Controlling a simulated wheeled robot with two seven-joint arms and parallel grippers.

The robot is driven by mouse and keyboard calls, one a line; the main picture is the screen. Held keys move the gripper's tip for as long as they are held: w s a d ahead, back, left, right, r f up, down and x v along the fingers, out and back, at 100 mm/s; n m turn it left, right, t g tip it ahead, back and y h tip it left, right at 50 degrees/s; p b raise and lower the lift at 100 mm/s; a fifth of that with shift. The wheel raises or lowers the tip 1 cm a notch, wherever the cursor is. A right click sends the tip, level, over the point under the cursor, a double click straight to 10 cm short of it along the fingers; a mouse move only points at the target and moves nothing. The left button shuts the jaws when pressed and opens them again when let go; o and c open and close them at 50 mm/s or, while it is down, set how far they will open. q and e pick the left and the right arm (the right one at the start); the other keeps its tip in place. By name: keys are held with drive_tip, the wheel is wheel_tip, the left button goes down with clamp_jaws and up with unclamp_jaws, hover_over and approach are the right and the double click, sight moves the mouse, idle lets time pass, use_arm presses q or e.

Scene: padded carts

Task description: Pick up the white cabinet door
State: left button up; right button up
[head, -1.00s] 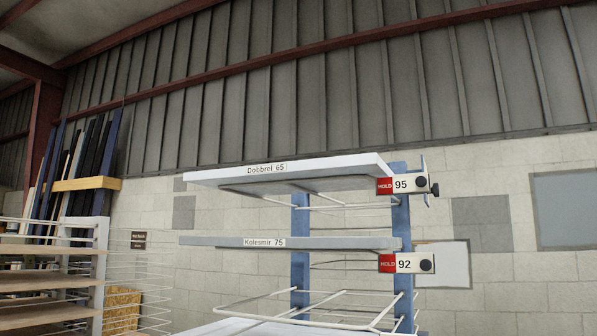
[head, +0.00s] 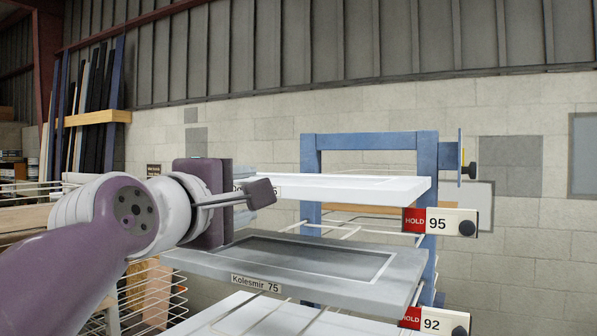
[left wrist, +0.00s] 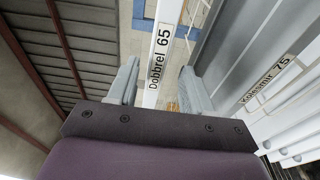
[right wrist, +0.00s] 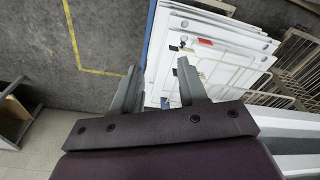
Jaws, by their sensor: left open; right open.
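The white cabinet door (head: 355,187) lies flat on the upper level of a blue rack, its front edge partly hidden by my left gripper (head: 257,192). In the left wrist view, its narrow edge labelled "Dobbrel 65" (left wrist: 163,45) shows between the two spread fingers of that gripper (left wrist: 159,68). The fingers stand apart on either side of the edge; I cannot tell whether either touches it. My right gripper (right wrist: 156,66) is open and empty in the right wrist view, and out of the head view.
A grey door labelled "Kolesmir 75" (head: 220,268) lies one level below, close under my left gripper. HOLD tags 95 (head: 440,221) and 92 (head: 434,321) hang at the rack's right. White panels (right wrist: 205,55) show beyond my right gripper. A wire rack (head: 150,290) stands left.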

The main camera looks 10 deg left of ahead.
use_arm(q)
drive_tip(key=w+d+p, duration=0.1)
drive_tip(key=w+d+r+p, duration=0.1)
drive_tip(key=w+p, duration=0.1)
drive_tip(key=shift+w+a+f, duration=0.15)
drive_tip(key=shift+w+f, duration=0.2)
drive_tip(key=shift+w, duration=0.25)
drive_tip(key=shift+c, duration=0.3)
clamp_jaws()
drive_tip(key=shift+s+r, duration=0.2)
drive_tip(key=shift+s, duration=0.05)
